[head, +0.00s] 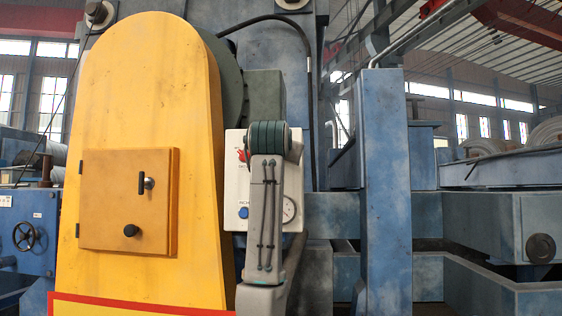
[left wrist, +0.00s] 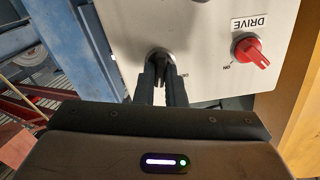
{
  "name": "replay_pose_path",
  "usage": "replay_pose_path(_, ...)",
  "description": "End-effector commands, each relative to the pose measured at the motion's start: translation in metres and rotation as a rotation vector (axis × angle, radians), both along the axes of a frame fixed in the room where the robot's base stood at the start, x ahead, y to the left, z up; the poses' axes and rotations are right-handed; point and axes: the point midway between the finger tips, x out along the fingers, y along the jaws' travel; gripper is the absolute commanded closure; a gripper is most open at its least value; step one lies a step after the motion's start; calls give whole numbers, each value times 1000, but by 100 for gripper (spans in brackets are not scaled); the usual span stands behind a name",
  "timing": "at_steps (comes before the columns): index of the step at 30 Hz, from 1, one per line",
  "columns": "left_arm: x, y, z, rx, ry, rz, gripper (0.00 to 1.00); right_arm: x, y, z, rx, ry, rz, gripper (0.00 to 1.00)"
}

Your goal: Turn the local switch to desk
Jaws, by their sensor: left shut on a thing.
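A white control box (head: 235,185) stands right of the yellow housing in the head view. Its face fills the top of the left wrist view (left wrist: 205,25), upside down. My left gripper (left wrist: 160,72) is shut on a dark switch knob (left wrist: 158,54) on this face, the knob partly hidden between the fingers. A small label beside it is mostly covered and unreadable. A red knob (left wrist: 250,52) under the word DRIVE sits to the right, apart from the fingers. In the head view my left arm covers the switch and the fingertips. My right gripper is not in view.
The yellow housing (head: 145,95) with a small door (head: 127,200) rises close to the left of the box. A blue button (head: 243,212) and a round gauge (head: 289,210) show on the box. A blue post (head: 386,180) and beams stand to the right.

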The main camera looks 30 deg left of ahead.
Motion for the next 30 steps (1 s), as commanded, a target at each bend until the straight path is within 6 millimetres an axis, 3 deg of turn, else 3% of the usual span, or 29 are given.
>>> replay_pose_path(12, 0, 0, -4, -351, -182, -1, 100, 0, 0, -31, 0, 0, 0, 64)
replay_pose_path(30, 1, 1, -3, -808, -418, -1, 100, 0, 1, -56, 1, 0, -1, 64)
